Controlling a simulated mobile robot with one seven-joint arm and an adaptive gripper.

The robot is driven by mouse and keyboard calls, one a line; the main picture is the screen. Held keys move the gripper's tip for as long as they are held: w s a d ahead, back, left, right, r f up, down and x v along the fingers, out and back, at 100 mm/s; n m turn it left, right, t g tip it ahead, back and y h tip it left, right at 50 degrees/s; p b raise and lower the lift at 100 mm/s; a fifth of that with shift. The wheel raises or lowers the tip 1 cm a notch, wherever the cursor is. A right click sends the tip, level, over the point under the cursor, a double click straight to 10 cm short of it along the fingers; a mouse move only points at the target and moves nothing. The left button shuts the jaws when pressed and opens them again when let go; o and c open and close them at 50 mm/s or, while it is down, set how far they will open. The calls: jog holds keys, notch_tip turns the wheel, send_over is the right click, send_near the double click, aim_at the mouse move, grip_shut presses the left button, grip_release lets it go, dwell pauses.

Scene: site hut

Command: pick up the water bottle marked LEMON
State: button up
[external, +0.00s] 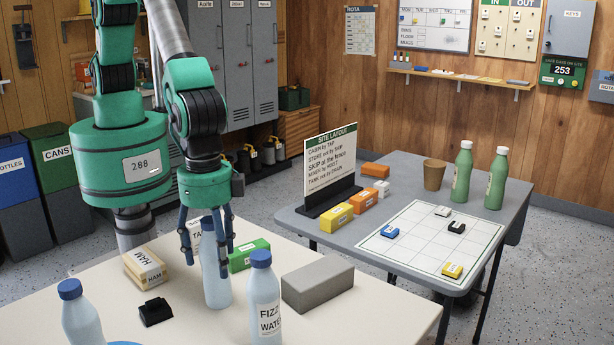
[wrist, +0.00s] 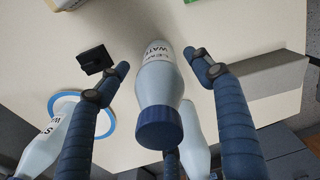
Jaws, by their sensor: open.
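The water bottle with a blue cap (wrist: 158,128) stands between my fingers in the wrist view; its partly visible label seems to read LEMON WATER. The same pale bottle (external: 215,283) stands upright on the near table in the external view, its label not seen there. In the wrist view my gripper (wrist: 160,67) is open, with gaps between both fingertips and the bottle.
A FIZZY WATER bottle (external: 264,309) stands close at the right. Another bottle (external: 81,318) stands at the front left, by a blue-rimmed plate (wrist: 105,122). A grey block (external: 318,287), green box (external: 249,254), HAM packs (external: 145,264) and black object (external: 155,311) surround the spot.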

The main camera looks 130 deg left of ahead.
aim_at(210, 220)
jog(key=shift+f, duration=1.75)
jog(key=shift+c, duration=0.5)
grip_shut()
jog(key=shift+r, duration=0.15)
jog(key=shift+r+p, duration=0.6)
jog(key=shift+r, duration=4.35)
